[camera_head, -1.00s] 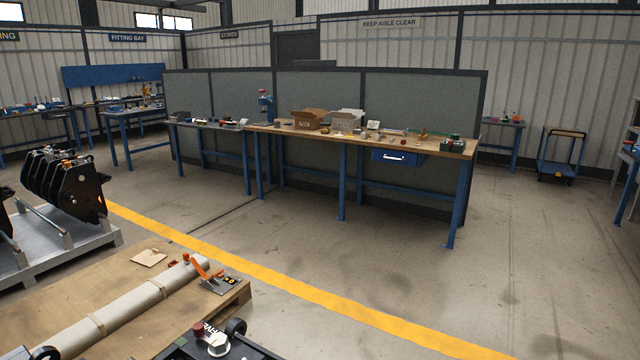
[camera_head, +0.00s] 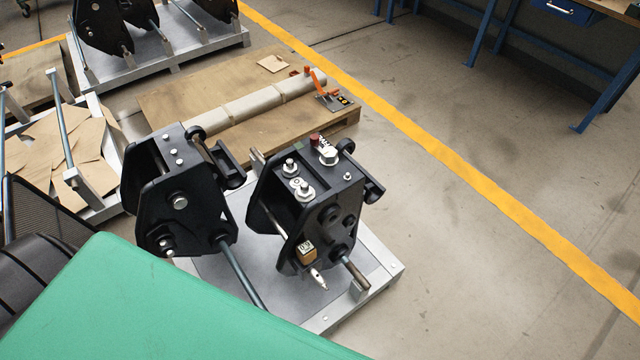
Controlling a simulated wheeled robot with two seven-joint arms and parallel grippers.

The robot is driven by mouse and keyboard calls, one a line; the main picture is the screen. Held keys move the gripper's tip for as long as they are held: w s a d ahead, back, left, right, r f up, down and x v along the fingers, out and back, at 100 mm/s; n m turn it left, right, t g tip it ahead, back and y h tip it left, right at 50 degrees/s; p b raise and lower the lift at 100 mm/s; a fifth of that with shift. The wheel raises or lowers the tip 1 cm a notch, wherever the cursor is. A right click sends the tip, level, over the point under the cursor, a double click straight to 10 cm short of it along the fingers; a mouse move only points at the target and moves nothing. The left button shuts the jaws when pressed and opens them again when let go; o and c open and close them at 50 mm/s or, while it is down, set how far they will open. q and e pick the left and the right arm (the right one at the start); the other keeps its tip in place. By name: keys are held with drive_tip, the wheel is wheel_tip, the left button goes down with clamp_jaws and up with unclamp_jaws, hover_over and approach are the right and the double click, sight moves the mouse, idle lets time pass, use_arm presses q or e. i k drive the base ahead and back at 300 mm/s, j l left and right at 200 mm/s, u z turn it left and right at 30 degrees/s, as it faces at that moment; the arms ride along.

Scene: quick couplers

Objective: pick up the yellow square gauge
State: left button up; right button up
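No thing that I can surely tell as the yellow square gauge shows. A small tan-yellow block with a pale marked face (camera_head: 306,252) is at the lower front of the right black coupler (camera_head: 325,205); I cannot tell what it is. A small silver pointed piece (camera_head: 317,278) is just below it. A second black coupler (camera_head: 180,195) stands to the left on the same grey metal stand (camera_head: 385,280). Neither of my grippers is in view.
Behind the couplers, a wooden pallet (camera_head: 170,105) carries a wrapped grey roll (camera_head: 240,110) and an orange-handled tool (camera_head: 319,82). More couplers stand at the upper left. A stand with cardboard (camera_head: 80,150) is at left.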

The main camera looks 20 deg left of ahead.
sight(306, 251)
drive_tip(key=u, duration=0.85)
